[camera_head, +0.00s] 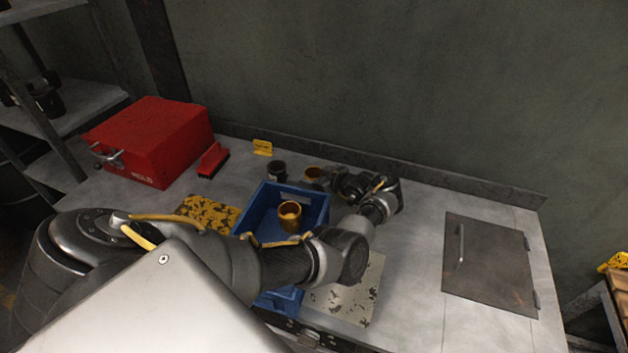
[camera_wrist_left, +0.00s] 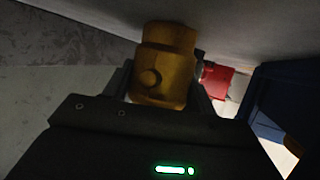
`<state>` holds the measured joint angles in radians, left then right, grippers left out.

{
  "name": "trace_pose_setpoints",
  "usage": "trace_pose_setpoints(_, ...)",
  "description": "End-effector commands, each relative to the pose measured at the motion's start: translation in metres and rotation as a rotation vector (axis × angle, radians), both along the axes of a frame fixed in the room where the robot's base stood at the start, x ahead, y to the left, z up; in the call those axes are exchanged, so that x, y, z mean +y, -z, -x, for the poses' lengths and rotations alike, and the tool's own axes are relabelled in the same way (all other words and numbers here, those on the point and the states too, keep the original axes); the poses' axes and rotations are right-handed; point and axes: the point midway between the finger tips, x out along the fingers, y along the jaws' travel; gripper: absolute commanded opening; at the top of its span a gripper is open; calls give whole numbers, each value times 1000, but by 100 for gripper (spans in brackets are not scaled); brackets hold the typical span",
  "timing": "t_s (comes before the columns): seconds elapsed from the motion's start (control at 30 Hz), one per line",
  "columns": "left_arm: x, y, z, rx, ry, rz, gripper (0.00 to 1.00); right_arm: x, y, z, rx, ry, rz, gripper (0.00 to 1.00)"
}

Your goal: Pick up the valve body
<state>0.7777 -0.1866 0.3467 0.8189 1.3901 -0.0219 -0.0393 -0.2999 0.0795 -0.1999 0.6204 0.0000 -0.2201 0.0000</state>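A brass valve body (camera_head: 313,173) is near the back of the bench, behind the blue bin. In the left wrist view the brass valve body (camera_wrist_left: 163,65) is a stepped cylinder with a round boss on its side. My left gripper (camera_head: 326,178) reaches it from the right. Its fingers (camera_wrist_left: 163,88) are on both sides of the body; I cannot tell whether they press on it. The lower part of the body is hidden behind the gripper in the wrist view. A second brass part (camera_head: 290,211) stands in the blue bin (camera_head: 262,207). My right gripper is not in view.
A dark cylindrical part (camera_head: 277,171) stands left of the valve body. A yellow sign (camera_head: 262,147) is by the wall. A metal hatch plate (camera_head: 488,262) lies at the right; the bench before it is clear.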

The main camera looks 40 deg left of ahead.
Motion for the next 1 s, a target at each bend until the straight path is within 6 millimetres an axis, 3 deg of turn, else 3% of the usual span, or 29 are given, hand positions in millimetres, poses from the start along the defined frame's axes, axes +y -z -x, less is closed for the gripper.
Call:
trace_pose_setpoints(0.03,0,0,0,0,0,0,45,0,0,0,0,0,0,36)
trace_pose_setpoints(0.23,0,-1,0,-1,1,-1,21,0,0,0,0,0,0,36)
trace_pose_setpoints(0.63,0,-11,-1,-3,-1,-1,21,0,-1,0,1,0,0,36)
trace_pose_setpoints(1.0,0,-72,-1,-7,-1,-1,21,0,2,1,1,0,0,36)
